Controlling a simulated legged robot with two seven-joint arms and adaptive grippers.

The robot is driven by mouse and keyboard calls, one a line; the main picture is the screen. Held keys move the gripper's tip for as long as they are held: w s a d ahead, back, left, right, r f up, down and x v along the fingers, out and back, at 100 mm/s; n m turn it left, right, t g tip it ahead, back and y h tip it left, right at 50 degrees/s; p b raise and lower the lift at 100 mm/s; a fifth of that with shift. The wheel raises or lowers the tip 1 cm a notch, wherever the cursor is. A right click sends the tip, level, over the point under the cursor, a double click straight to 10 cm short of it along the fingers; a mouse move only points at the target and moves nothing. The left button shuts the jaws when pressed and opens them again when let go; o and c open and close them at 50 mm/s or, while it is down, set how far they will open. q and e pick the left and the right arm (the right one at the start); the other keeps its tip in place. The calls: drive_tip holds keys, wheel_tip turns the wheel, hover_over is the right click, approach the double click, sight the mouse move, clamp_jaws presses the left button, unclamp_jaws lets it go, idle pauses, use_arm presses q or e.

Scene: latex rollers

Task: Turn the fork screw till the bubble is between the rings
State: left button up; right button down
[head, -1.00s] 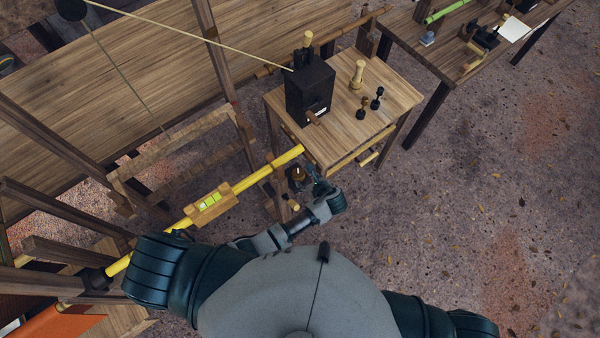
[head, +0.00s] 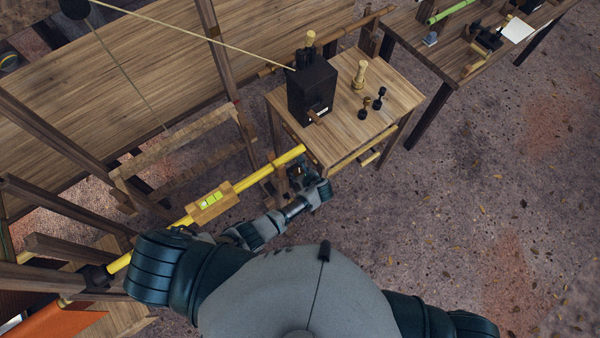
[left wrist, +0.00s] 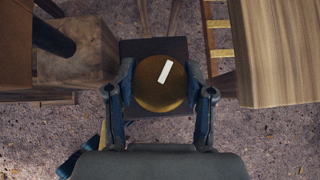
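The fork screw's round brass knob (left wrist: 160,85), with a white mark slanting on its top, sits against a dark square block (left wrist: 160,50) in the left wrist view. My left gripper (left wrist: 160,78) is open, with one finger on each side of the knob; whether the pads touch it I cannot tell. In the head view my left gripper (head: 300,171) is by the end of the yellow rail and mostly hides the knob. The yellow-green level vial (head: 211,200) sits in a wooden block on the rail; its bubble and rings are too small to read. My right gripper is out of view.
The yellow rail (head: 258,176) runs to a small wooden table (head: 345,146) carrying a black box (head: 311,90) and small tools. Wooden posts (head: 55,130) stand at the left. A wooden piece (left wrist: 275,50) flanks the gripper on the right. Open floor lies at the right.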

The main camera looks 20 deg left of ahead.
use_arm(q)
drive_tip(key=shift+d, duration=0.15)
drive_tip(key=shift+c, duration=1)
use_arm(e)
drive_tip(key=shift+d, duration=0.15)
use_arm(q)
drive_tip(key=shift+n, duration=0.3)
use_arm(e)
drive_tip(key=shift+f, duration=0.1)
